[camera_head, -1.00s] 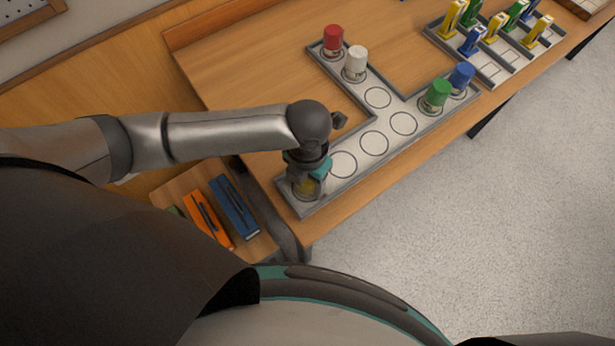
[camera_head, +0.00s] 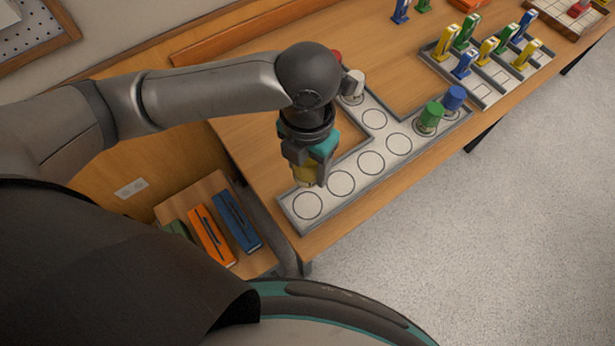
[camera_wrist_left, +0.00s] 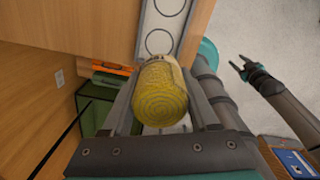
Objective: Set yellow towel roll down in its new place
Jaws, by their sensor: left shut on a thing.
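The yellow towel roll (camera_head: 304,177) is between the fingers of my left gripper (camera_head: 307,172), which is shut on it. The roll appears to be above the tray's near-left end, apart from it. In the left wrist view the roll (camera_wrist_left: 160,92) shows its coiled yellow end between the fingers. The grey T-shaped tray (camera_head: 350,204) has several bare ringed spots, including an empty one at its near-left end. My right gripper (camera_wrist_left: 246,72) shows in the left wrist view, open and empty, away from the tray.
A green roll (camera_head: 429,118) and a blue roll (camera_head: 454,98) stand at the tray's right end. A white roll (camera_head: 353,84) and a partly hidden red roll (camera_head: 337,56) stand on its far arm. A divided tray (camera_head: 483,92) holds several coloured upright items.

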